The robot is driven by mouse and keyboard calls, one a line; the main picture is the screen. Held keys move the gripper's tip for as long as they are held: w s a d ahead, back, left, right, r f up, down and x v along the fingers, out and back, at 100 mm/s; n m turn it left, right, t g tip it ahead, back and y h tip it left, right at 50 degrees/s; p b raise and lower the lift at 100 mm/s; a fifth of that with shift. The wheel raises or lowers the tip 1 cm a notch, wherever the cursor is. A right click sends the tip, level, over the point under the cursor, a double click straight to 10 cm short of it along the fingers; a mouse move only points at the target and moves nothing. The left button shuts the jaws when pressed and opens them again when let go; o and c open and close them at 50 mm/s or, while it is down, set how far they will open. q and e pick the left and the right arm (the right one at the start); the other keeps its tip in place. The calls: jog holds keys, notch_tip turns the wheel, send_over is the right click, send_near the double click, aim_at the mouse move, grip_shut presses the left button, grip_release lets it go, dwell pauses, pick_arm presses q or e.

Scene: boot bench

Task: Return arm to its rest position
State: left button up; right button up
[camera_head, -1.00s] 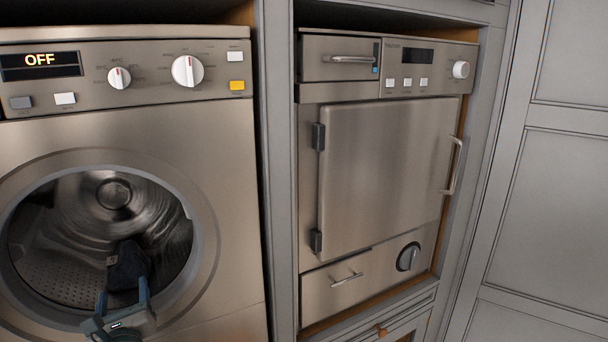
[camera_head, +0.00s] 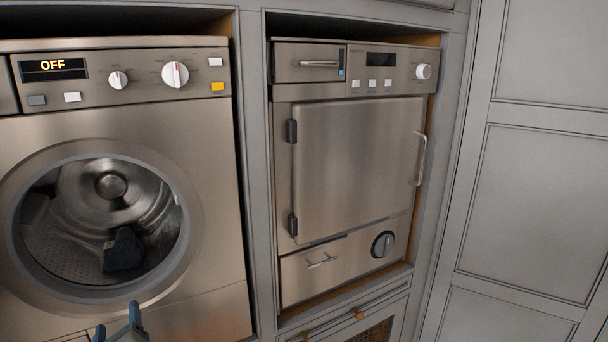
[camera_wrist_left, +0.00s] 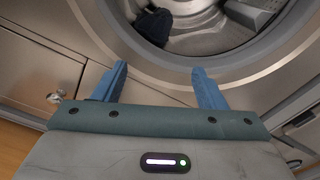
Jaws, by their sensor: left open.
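My left gripper (camera_head: 117,331) is open and empty at the bottom of the head view, below and in front of the washer's round opening. In the left wrist view its two blue fingers (camera_wrist_left: 160,88) are spread apart with nothing between them. A dark cloth item (camera_head: 124,250) lies inside the washer drum (camera_head: 75,225), apart from the gripper. The cloth also shows at the top of the left wrist view (camera_wrist_left: 152,28). My right gripper is not in view.
The washer (camera_head: 215,150) has an open round port and its display reads OFF. To its right, a built-in metal appliance (camera_head: 355,170) with a shut door and side handle stands in a grey cabinet. Grey panels (camera_head: 530,200) stand at the far right.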

pick_arm(q)
jog(key=s+d+f+n+g+h, duration=0.2)
jog(key=s+d+f+n+g, duration=0.15)
jog(key=s+f+n, duration=0.45)
jog(key=s+d+f+n+g+h, duration=0.3)
jog(key=s+f+n+g, duration=0.25)
jog(key=s+n, duration=0.4)
jog(key=s+d+f+n+g+h, duration=0.2)
jog(key=s+d+f+n+g, duration=0.15)
jog(key=s+f+n, duration=0.55)
jog(key=s+a+f+m+g+b, duration=0.1)
jog(key=s+f, duration=0.1)
jog(key=f, duration=1.5)
jog(key=s+a+f+m+b, duration=0.1)
jog(key=a+f, duration=0.1)
jog(key=f, duration=1.4)
jog(key=s+f+g+b, duration=0.1)
jog(key=s+f, duration=1.6)
jog(key=f, duration=0.1)
jog(key=shift+s+a+f+h, duration=0.25)
jog(key=shift+s+f+h, duration=0.05)
jog(key=shift+s, duration=0.15)
jog(key=shift+c, duration=0.5)
